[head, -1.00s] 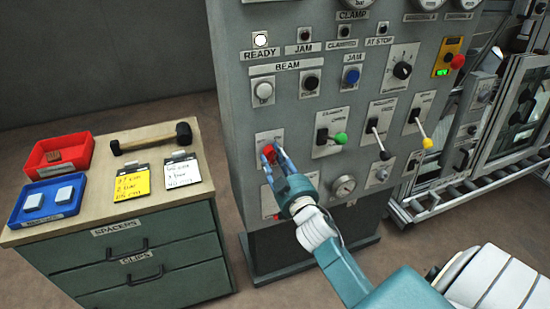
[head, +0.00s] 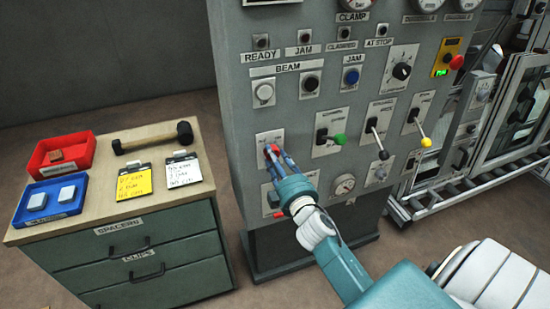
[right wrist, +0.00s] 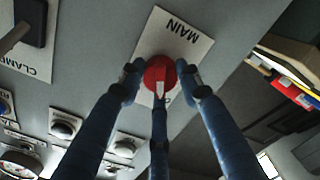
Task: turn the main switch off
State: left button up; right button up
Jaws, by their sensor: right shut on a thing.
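The main switch is a red round knob (right wrist: 159,72) on a white plate marked MAIN (right wrist: 180,37) in the right wrist view. In the head view the red knob (head: 270,149) sits low on the left of the grey panel's front. My right gripper (head: 276,156) reaches it from the front, its blue fingers closed around the knob. In the right wrist view the fingers (right wrist: 160,85) stand around the knob's sides, and a pale mark shows on its face. The READY lamp (head: 261,42) is dark. My left gripper is not in view.
A drawer cabinet (head: 160,254) with trays, a hammer (head: 152,138) and notes stands at the left.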

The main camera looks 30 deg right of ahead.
jog(key=shift+s+d+f+n, duration=0.1)
jog(key=shift+f+n, duration=0.25)
jog(key=shift+n, duration=0.05)
jog(key=o, duration=1.2)
jog(key=shift+c, duration=0.2)
jog(key=shift+r, duration=0.1)
jog(key=v, duration=1.2)
